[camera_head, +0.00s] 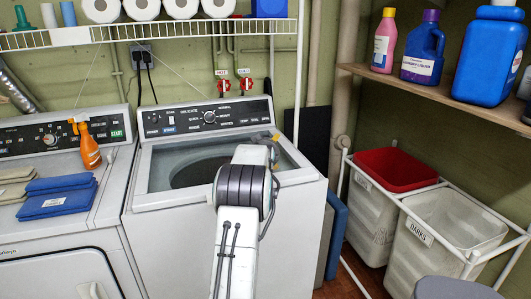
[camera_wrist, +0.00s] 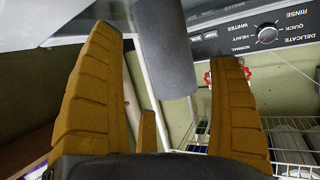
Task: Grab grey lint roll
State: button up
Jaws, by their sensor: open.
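A grey cylinder, which looks like the grey lint roll (camera_wrist: 166,62), shows in the wrist view at the top middle, near the washer's control panel. Its upper end is cut off by the frame edge. My gripper (camera_wrist: 165,46) is open, with its brown fingers left and right of the roll in the picture. Gaps show on both sides, and I cannot tell how deep the roll lies between the fingers. In the head view my arm reaches over the top-loading washer (camera_head: 160,205). It hides most of the gripper, and I cannot make out the roll there.
An orange spray bottle (camera_head: 89,146) and folded blue cloths (camera_head: 58,194) sit on the dryer (camera_head: 50,238) at left. A wire shelf (camera_head: 200,31) holds paper rolls above. Bottles stand on a wooden shelf (camera_head: 430,85) at right, above laundry bins (camera_head: 445,245).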

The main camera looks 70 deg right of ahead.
jog(key=shift+p+x, duration=0.4)
jog(key=shift+x, duration=1.2)
jog(key=shift+f, duration=0.1)
jog(key=c, duration=1)
